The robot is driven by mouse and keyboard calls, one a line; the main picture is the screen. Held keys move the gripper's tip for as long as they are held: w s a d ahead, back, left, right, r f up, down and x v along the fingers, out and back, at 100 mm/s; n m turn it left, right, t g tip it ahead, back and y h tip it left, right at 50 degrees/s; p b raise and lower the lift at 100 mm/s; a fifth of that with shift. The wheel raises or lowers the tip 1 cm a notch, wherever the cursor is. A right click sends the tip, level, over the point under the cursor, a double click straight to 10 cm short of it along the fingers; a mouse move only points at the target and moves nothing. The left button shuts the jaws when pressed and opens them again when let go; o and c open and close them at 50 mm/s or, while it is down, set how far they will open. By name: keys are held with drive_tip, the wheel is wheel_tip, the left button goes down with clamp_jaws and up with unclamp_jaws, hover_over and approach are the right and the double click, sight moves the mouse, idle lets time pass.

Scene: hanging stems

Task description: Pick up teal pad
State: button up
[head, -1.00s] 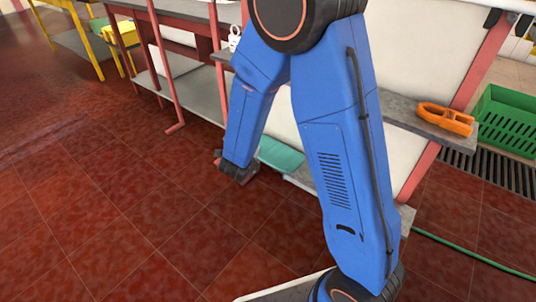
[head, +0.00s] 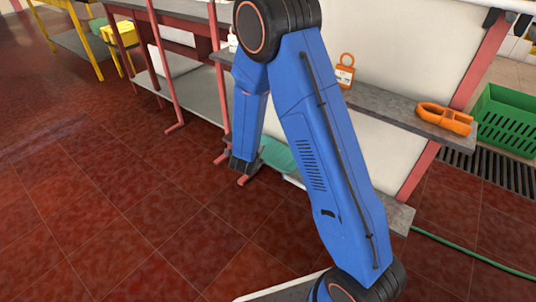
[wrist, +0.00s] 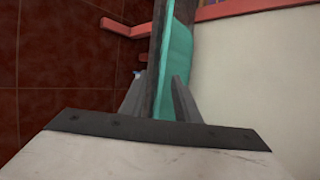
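The teal pad (head: 279,154) lies on the low shelf, partly behind my arm in the head view. In the wrist view the pad (wrist: 179,62) stands edge-on ahead of my gripper, beside a dark grey edge. My gripper (head: 243,168) is close to the pad's left end in the head view. In the wrist view its two fingers (wrist: 160,92) are apart, one on either side of the dark edge and the pad. I cannot tell whether either finger touches the pad.
An upper grey shelf holds an orange clamp (head: 444,117) and an orange padlock-shaped item (head: 345,70). A green crate (head: 506,120) stands at the right. Red frame legs (head: 168,80) stand behind my gripper. The tiled floor (head: 110,220) at left is clear.

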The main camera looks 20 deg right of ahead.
drive_tip(key=x, duration=0.5)
drive_tip(key=shift+s+d, duration=0.1)
drive_tip(key=shift+c, duration=0.2)
clamp_jaws()
drive_tip(key=shift+r, duration=0.1)
drive_tip(key=shift+s+a+r, duration=0.1)
drive_tip(key=shift+a+r, duration=0.1)
drive_tip(key=shift+r, duration=0.4)
wheel_tip(320, 180, up, 6)
drive_tip(key=shift+r, duration=0.1)
drive_tip(key=s+a, duration=1.1)
drive_tip(key=a, duration=0.4)
drive_tip(key=shift+s+a+f, duration=0.25)
drive_tip(key=shift+s+a, duration=0.05)
drive_tip(key=shift+a, duration=0.1)
